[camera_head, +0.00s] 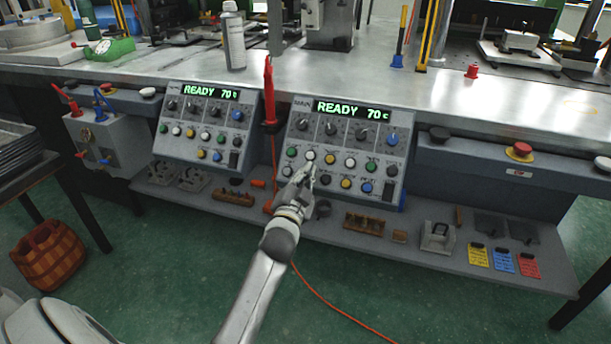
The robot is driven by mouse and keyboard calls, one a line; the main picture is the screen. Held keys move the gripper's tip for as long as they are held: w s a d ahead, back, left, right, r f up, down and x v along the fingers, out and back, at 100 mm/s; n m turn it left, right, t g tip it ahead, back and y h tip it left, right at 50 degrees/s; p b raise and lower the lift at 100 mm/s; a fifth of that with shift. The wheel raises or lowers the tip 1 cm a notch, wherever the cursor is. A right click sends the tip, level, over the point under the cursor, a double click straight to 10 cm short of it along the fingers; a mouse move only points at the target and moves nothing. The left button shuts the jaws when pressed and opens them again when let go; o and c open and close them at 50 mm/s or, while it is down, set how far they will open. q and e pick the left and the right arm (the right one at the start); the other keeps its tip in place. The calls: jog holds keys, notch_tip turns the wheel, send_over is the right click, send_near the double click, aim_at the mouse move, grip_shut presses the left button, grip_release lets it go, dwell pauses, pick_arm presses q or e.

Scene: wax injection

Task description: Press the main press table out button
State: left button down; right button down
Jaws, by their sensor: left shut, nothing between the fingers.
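The right control panel (372,130) shows "READY 70" in green and carries knobs and several coloured round buttons. My left gripper (308,170) is shut and empty, with its fingertips at the lower left buttons of this panel. A white button (310,155) shows just above the fingertips, and a green button (291,152) is up and left of them. I cannot tell whether the fingertips touch the panel. The button labels are too small to read, and the gripper hides part of the lower row. My right gripper is not in view.
A similar panel (202,118) stands to the left. A red tool (269,92) with an orange cable hangs between the panels. A lower shelf (395,250) holds wooden blocks and coloured cards. A red stop button (520,150) is on the right. A woven basket (48,255) stands on the floor.

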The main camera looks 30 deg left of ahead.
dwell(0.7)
pick_arm(q)
jog(key=shift+w+a+f, duration=0.1)
jog(key=shift+w+f, duration=0.2)
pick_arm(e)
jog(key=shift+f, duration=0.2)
